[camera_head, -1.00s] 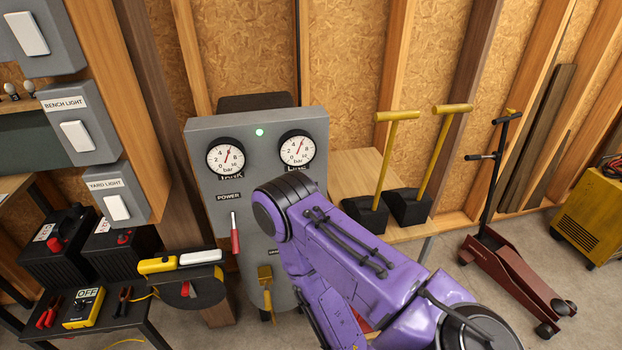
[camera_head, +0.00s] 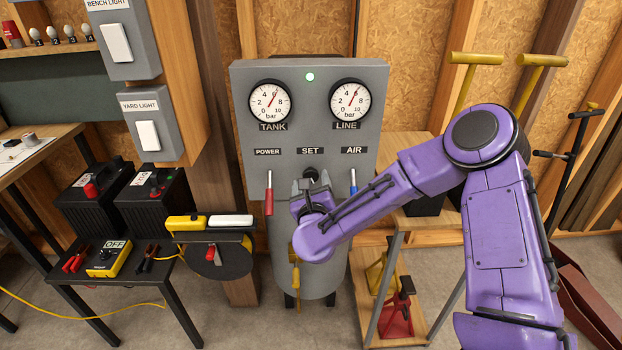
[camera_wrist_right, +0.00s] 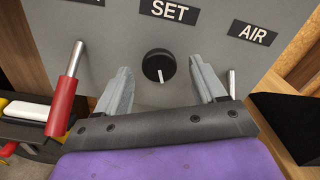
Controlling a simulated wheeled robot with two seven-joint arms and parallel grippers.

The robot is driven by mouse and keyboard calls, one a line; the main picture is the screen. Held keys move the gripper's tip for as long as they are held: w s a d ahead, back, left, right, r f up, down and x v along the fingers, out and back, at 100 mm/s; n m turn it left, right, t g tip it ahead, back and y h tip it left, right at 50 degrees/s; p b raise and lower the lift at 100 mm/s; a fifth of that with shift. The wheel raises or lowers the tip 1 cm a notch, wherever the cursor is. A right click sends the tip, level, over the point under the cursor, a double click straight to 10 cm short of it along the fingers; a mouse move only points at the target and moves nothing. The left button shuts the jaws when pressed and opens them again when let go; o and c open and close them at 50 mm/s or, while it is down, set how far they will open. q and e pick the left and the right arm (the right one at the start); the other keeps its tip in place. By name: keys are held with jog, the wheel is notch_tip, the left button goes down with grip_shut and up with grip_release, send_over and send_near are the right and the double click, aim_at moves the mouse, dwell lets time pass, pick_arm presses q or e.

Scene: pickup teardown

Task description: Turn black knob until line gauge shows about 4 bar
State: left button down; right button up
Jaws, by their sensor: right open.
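The black knob (camera_head: 311,174) sits under the SET label on the grey panel. In the right wrist view the knob (camera_wrist_right: 158,66) has a white mark pointing down. My right gripper (camera_wrist_right: 160,72) is open, with its fingers on either side of the knob and gaps to both. It also shows in the head view (camera_head: 311,184), partly hidden by its own wrist. The line gauge (camera_head: 350,101) is at the panel's upper right; its needle points up and right, near 6 bar. My left gripper is not in view.
The tank gauge (camera_head: 270,101) reads near 6 too. A red-handled POWER lever (camera_head: 269,194) hangs left of the knob, and a blue AIR lever (camera_head: 353,182) hangs right. A green light (camera_head: 310,77) glows above. A bench with batteries stands left.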

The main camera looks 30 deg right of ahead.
jog(key=shift+x, duration=0.9)
jog(key=shift+a, duration=0.1)
jog(key=c, duration=1)
jog(key=n, duration=0.3)
jog(key=shift+n, duration=0.3)
jog(key=shift+a+f+n, duration=0.1)
jog(key=shift+n, duration=2)
